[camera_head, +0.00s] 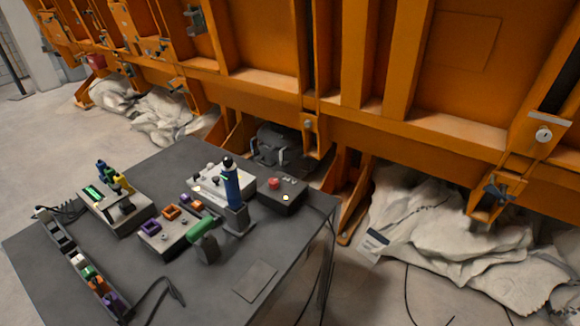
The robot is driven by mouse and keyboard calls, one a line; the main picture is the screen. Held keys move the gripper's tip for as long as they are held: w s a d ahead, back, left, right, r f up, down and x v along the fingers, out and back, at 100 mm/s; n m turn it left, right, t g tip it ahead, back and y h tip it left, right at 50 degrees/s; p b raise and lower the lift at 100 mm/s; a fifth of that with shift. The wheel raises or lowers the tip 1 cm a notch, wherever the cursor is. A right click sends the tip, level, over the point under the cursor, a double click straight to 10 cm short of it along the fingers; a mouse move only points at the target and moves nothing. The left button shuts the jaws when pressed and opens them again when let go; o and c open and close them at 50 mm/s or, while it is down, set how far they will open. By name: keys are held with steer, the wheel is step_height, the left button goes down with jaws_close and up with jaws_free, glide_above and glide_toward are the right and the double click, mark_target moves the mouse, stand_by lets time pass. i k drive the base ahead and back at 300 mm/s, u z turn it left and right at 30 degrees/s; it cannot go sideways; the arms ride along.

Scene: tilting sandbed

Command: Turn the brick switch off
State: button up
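No part in view is plainly marked as the brick switch, and I cannot tell which control it is. Several controls stand on a dark grey table (255,281). A grey box with purple and orange square frames (166,238) lies near the middle. A dark box with a red button (274,183) is at the table's right rear. On/off positions are too small to read. My gripper is not in view.
A box with a green display (93,193) and a strip with coloured plugs (84,269) are on the left. A white control box (205,183) is behind. A large orange steel structure (335,125) stands close behind the table. White sacks (440,230) lie right. The table's front right is mostly clear.

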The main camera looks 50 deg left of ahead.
mark_target(273, 182)
steer(key=u, duration=0.4)
steer(key=i, duration=0.85)
steer(key=u, duration=1.5)
steer(key=i, duration=0.65)
steer(key=u, duration=0.6)
